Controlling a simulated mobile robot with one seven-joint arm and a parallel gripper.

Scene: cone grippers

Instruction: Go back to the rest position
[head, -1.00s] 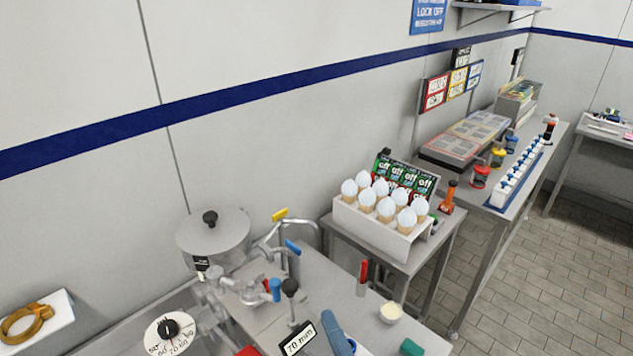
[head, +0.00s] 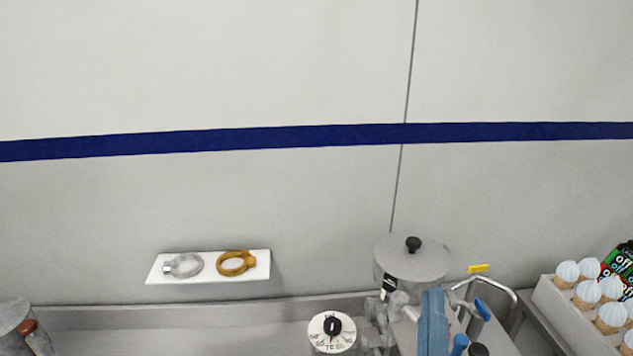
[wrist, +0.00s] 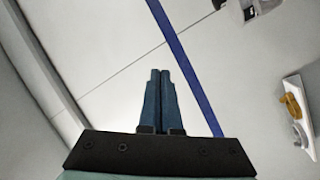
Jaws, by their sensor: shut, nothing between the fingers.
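My gripper (wrist: 160,75) shows in the wrist view with its two dark blue fingers pressed together. Nothing is held between them. It points at the pale wall (wrist: 115,45) and is clear of everything in that view. In the head view a blue shape (head: 433,322) rises at the bottom edge; I cannot tell whether it is part of my gripper.
A white shelf (head: 208,278) on the wall bears a grey ring clamp (head: 183,266) and a brass ring clamp (head: 236,263). A grey lidded hopper (head: 410,258) stands over the bench (head: 240,338). A white dial (head: 332,332) is below. Cones (head: 588,293) stand at right.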

